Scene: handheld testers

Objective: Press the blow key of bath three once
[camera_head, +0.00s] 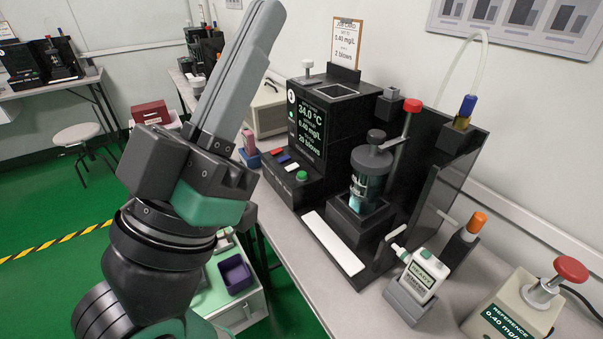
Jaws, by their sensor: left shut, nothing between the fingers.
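The black bath unit (345,115) stands on the bench at centre. Its lit display (311,125) reads 34.0 °C, about 0.40 mg/L and 20 blows; the number in its white circle is too small to be sure of. My right gripper is not in view.
A clear jar (370,178) with a dark lid sits in the unit. A READY bottle (422,271), an orange-capped tube (467,238) and a reference block (515,305) with a red knob stand at right. A job card (346,42) stands behind.

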